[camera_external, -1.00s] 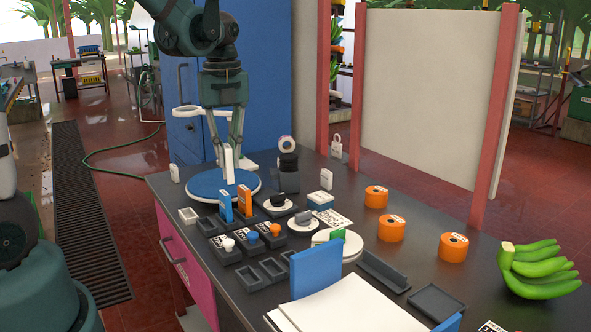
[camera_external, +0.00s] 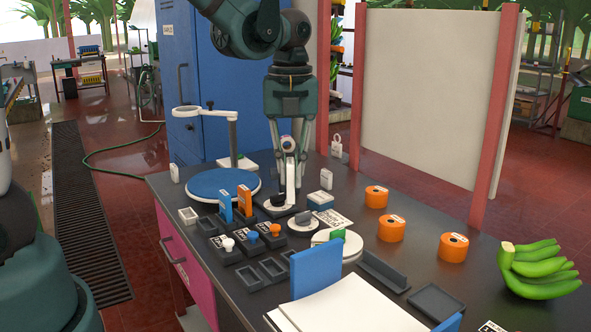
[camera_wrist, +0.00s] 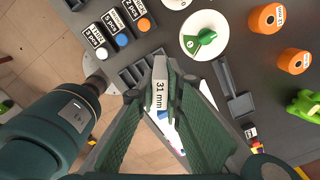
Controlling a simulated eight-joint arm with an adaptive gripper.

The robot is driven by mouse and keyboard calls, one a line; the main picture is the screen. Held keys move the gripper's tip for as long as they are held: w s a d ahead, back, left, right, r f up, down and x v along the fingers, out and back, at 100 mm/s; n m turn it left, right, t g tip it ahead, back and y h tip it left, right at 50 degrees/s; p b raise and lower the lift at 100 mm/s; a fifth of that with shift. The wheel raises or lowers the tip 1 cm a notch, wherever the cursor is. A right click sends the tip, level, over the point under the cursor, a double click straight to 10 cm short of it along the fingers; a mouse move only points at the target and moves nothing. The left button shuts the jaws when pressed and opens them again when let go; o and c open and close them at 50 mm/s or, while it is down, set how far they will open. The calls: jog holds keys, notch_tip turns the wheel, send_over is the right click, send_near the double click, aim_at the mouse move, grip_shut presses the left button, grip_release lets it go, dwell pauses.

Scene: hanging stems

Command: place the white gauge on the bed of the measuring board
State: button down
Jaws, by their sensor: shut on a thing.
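My gripper (camera_external: 290,190) is shut on the white gauge (camera_external: 291,172), which it holds upright above the dark bench. In the wrist view the gauge (camera_wrist: 160,90) sits between my green fingers and is marked "31 mm". In the external view the fingers partly hide it. I cannot tell for sure which thing is the measuring board. A long dark rail with a raised edge (camera_external: 383,271) lies at the bench's front right, apart from the gauge. It also shows in the wrist view (camera_wrist: 223,76).
A blue round plate (camera_external: 222,186) is left of my gripper. Bins with orange, blue and white knobs (camera_external: 250,238) stand in front. A white dial with a green knob (camera_external: 337,242), orange rolls (camera_external: 391,228), a dark tray (camera_external: 436,303) and green bananas (camera_external: 540,270) lie rightward.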

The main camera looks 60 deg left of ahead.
jog(key=s+d+m+p, duration=0.2)
jog(key=d+m, duration=0.5)
jog(key=d, duration=2.6)
jog(key=shift+s+a+f, duration=0.1)
jog(key=shift+f, duration=1.2)
jog(key=shift+s+a+f, duration=0.1)
jog(key=shift+f, duration=1.2)
jog(key=shift+f, duration=0.1)
jog(key=shift+f, duration=2.8)
jog(key=shift+f, duration=2.1)
jog(key=shift+f+b, duration=0.15)
jog(key=shift+b, duration=0.25)
